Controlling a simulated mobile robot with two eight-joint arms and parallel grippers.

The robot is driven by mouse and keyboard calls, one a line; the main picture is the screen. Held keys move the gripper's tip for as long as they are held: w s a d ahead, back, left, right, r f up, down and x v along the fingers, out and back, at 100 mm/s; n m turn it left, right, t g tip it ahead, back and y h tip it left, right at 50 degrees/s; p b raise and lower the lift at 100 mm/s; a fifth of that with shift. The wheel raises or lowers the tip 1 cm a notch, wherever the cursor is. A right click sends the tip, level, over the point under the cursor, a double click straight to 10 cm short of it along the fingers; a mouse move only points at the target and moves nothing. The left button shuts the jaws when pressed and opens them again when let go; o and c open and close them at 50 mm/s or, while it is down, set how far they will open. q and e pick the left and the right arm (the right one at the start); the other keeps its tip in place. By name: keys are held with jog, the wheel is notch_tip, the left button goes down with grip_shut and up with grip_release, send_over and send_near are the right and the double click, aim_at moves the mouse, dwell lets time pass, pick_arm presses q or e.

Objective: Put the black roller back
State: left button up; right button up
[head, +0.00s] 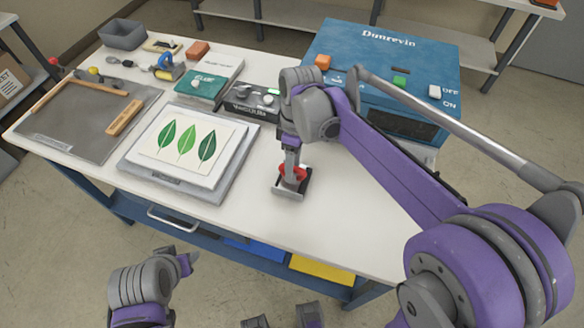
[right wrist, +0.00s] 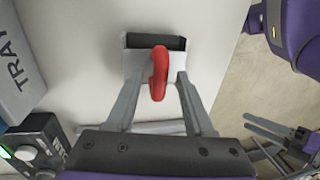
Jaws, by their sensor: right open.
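A tool with a red handle (right wrist: 159,72) and a dark roller-like part (right wrist: 155,42) in a pale metal frame stands on the white table. It shows in the head view (head: 292,175) near the front edge, partly hidden by my right gripper. My right gripper (head: 291,166) points down over it. In the right wrist view its two fingers are open, one on each side of the red handle, with small gaps. My left arm (head: 140,287) is low in front of the table; its finger state is unclear.
A grey press tray (head: 130,165) with a leaf print lies left of the tool. A small black control box (head: 252,102) and the blue laminator (head: 385,62) stand behind. A blue-and-yellow tool (head: 165,66) lies at back left. The table's front right is clear.

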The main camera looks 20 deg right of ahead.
notch_tip(320, 180, up, 10)
jog(key=w+d, duration=0.1)
jog(key=w, duration=0.1)
jog(key=s+d+f+m+t, duration=0.1)
jog(key=s+f+m+t, duration=0.1)
jog(key=s+f+m, duration=0.1)
jog(key=s+d+f+m+t, duration=0.2)
jog(key=s+f+m, duration=0.2)
jog(key=s, duration=0.4)
jog(key=s+d+f+m+t+h, duration=0.1)
jog(key=s+d+f+m+t, duration=0.1)
jog(key=s+f+m+t, duration=0.1)
jog(key=shift+s+d+f+m+p, duration=0.2)
jog(key=shift+s+f+m, duration=0.1)
jog(key=shift+s+f, duration=0.45)
jog(key=shift+s+d+f+m+p, duration=0.1)
jog(key=shift+s+f+m+p, duration=0.15)
jog(key=shift+s+f, duration=0.45)
jog(key=shift+w+f, duration=0.15)
jog(key=shift+w, duration=0.05)
jog(key=shift+c, duration=0.4)
